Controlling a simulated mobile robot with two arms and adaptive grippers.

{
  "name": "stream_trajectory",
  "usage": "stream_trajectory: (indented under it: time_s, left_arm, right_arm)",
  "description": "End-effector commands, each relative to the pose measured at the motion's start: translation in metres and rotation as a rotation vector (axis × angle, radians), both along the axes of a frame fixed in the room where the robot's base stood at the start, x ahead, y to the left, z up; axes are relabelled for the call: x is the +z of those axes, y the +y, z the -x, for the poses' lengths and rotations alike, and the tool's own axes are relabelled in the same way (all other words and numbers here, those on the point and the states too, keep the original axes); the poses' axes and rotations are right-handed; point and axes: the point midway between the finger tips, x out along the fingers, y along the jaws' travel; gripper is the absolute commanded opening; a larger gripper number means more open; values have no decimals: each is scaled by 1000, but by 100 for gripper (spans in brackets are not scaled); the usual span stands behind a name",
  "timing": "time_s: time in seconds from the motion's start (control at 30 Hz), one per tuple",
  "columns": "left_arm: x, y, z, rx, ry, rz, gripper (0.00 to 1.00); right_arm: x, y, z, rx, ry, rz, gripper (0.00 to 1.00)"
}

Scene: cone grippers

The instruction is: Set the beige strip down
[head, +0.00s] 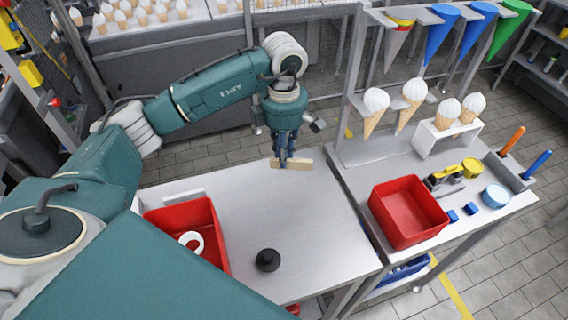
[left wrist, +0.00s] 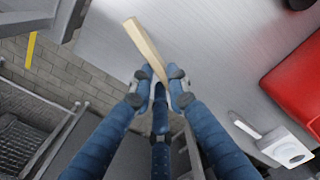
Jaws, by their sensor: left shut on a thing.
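The beige strip (head: 303,163) is a short flat bar, held near the back edge of the grey metal table (head: 290,215) in the head view. My left gripper (head: 284,162) is shut on it, with the fingers pointing down. In the left wrist view the strip (left wrist: 146,48) stands out from between the blue fingers of my left gripper (left wrist: 159,88), over the table's edge. I cannot tell whether the strip touches the table top. My right gripper is in neither view.
A red bin (head: 212,235) with a white ring (head: 191,241) stands on the table's left. A black knobbed piece (head: 267,260) sits near the front. A second red bin (head: 408,212) and a cone rack stand on the right-hand table. The table's middle is clear.

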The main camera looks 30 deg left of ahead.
Motion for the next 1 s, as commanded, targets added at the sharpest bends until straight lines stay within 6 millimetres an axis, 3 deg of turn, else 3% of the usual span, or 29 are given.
stream_trajectory:
  time_s: [0.13, 0.4, 0.8, 0.83, 0.9, 1.0]
  left_arm:
    - [-11, 0, 0, -1, 2, 1, 0]
    - [-47, -1, 0, -1, 0, 2, 0]
    - [-55, 0, 0, -1, -1, 0, 0]
    - [-54, 0, -1, -1, -1, 0, 19]
    - [-53, 0, 0, -1, -1, 0, 33]
    - [-53, 0, 0, -1, -1, 0, 34]
  right_arm:
    - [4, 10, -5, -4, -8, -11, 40]
    - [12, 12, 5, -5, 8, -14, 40]
    - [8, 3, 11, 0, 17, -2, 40]
    - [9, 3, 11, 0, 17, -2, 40]
    - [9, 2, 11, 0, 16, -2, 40]
    - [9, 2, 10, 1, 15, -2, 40]
